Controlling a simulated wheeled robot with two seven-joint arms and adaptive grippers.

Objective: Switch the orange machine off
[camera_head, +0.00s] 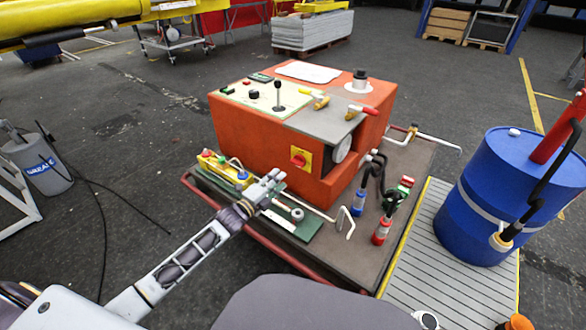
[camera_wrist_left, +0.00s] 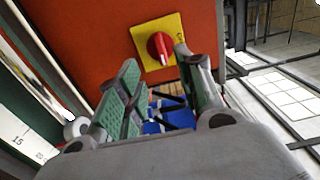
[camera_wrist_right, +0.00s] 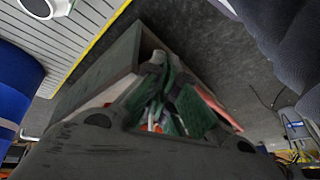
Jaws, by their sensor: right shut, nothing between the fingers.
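The orange machine (camera_head: 258,130) stands on a low platform at the centre of the head view. On its front is a red rotary switch (camera_head: 299,158) on a yellow plate (camera_head: 301,166). In the left wrist view the switch (camera_wrist_left: 160,48) sits on the orange face, just beyond the fingertips. My left gripper (camera_head: 276,180) is open and empty, in front of the machine and a little left of and below the switch, apart from it. My right gripper (camera_wrist_right: 168,85) is shut and empty in the right wrist view; I cannot make it out in the head view.
A yellow box with buttons (camera_head: 225,169) lies on the platform (camera_head: 404,172) left of my left gripper. Small red, blue and green fittings (camera_head: 382,230) stand at its right. A blue drum (camera_head: 495,195) stands farther right.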

